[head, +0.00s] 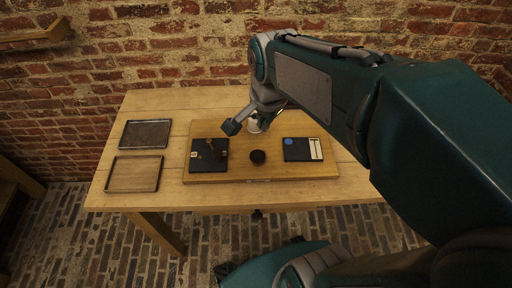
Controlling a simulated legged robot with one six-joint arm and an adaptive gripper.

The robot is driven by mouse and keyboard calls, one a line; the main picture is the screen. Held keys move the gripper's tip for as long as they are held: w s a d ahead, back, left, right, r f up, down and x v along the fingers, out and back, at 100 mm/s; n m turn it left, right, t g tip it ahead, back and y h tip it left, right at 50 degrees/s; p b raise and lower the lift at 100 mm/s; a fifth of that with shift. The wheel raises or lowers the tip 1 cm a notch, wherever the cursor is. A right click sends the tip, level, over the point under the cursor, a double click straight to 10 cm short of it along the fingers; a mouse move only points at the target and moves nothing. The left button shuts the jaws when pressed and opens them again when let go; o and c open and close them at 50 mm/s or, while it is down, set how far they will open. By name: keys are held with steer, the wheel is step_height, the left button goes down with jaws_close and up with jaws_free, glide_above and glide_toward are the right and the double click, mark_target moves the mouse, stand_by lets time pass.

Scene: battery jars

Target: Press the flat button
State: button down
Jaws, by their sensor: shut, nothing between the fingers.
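A blue round disc (289,142), which looks like a flat button, lies on the left part of a black panel (299,155). A cream strip (315,149) lies at that panel's right side. The panel sits on the right half of a wooden board (230,177). My gripper (232,127) is shut and empty. It is above the back of the board, to the left of the blue disc and apart from it.
A second black panel (199,163) with brass-coloured upright parts is left on the board. A whitish jar (254,125) is partly hidden behind my gripper. A dark tray (145,134) and a wooden tray (134,174) lie left on the table (170,101). A brick wall stands behind.

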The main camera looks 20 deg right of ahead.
mark_target(257, 156)
steer(key=w+d+f+m+g, duration=0.1)
steer(key=w+f+m+g, duration=0.1)
steer(key=w+f+m, duration=0.4)
steer(key=m, duration=0.3)
steer(key=shift+w, duration=0.25)
step_height(257, 156, down, 14)
steer(key=shift+r, duration=0.1)
stand_by(0.4)
